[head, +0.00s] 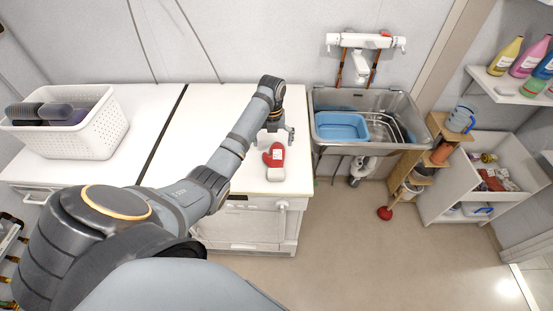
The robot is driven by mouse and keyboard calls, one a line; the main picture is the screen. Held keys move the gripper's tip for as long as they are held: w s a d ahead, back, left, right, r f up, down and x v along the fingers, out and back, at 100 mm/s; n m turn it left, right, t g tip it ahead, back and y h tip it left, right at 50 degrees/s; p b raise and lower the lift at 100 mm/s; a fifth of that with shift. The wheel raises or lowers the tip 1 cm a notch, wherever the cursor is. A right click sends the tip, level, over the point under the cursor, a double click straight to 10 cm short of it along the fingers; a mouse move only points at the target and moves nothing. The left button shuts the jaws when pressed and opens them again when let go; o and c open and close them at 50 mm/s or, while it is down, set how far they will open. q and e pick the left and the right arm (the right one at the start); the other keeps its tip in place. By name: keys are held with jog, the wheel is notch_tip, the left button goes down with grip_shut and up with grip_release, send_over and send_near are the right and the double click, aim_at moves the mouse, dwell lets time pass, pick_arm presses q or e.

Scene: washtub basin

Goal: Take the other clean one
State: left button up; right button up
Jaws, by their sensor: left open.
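A red mitt-shaped item (274,155) with a pale cuff and a small white label lies on the white counter (215,130), near its front right corner. My left gripper (277,138) is open just above and behind the mitt, pointing down, with its fingers partly hidden by my own arm. I cannot tell whether a finger touches the mitt. No second mitt shows clearly. My right gripper is not in view.
A white basket (68,145) with dark items stands on the counter at left. Right of the counter is a metal sink (407,103) with a blue tub (341,127) in it. A wooden shelf (425,172), an open drawer (495,177) and a bottle shelf (515,85) stand at right.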

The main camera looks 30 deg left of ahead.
aim_at(274, 151)
pick_arm(q)
jog(key=shift+d+f+p, duration=0.1)
jog(key=shift+f+p, duration=0.45)
jog(key=shift+f, duration=0.05)
notch_tip(274, 151, down, 3)
jog(key=shift+s+r+p, duration=0.1)
jog(key=shift+r+p, duration=0.05)
jog(key=shift+p, duration=0.15)
jog(key=shift+f, duration=0.55)
jog(key=c, duration=1.1)
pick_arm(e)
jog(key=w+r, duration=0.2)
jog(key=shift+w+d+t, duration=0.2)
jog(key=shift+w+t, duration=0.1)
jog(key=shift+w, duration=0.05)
